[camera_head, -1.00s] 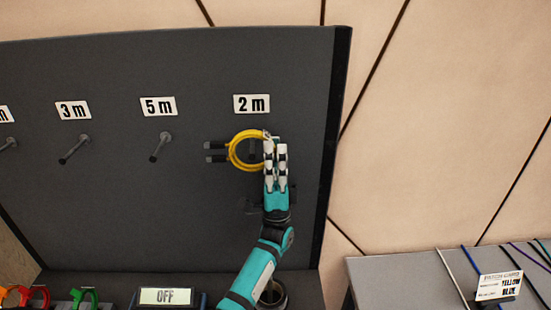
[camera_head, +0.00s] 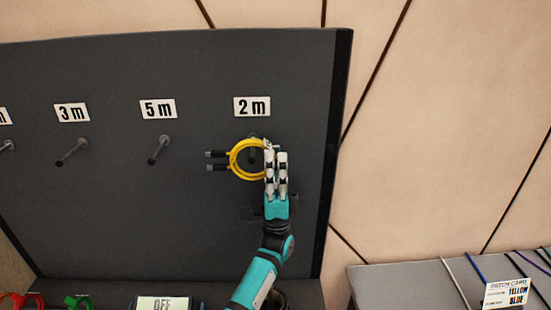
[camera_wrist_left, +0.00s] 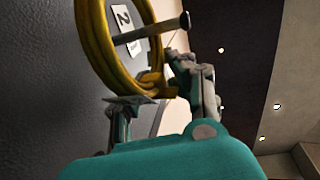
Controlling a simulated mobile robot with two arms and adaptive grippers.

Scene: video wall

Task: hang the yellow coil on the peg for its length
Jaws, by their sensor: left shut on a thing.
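The yellow coil (camera_head: 233,165) with its dark plug ends is at the peg (camera_head: 252,142) under the "2 m" label (camera_head: 252,106). My left gripper (camera_head: 276,160) is shut on the coil's right side. In the left wrist view the yellow coil (camera_wrist_left: 92,40) is a ring, and the peg (camera_wrist_left: 155,29) crosses its opening, with the peg's tip standing out in front of the ring. The ring appears to be around the peg. Whether it rests on the peg is unclear. My right gripper is not in view.
Empty pegs stand under the "5 m" label (camera_head: 158,109) and the "3 m" label (camera_head: 72,113). A small display (camera_head: 163,303) is below the board.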

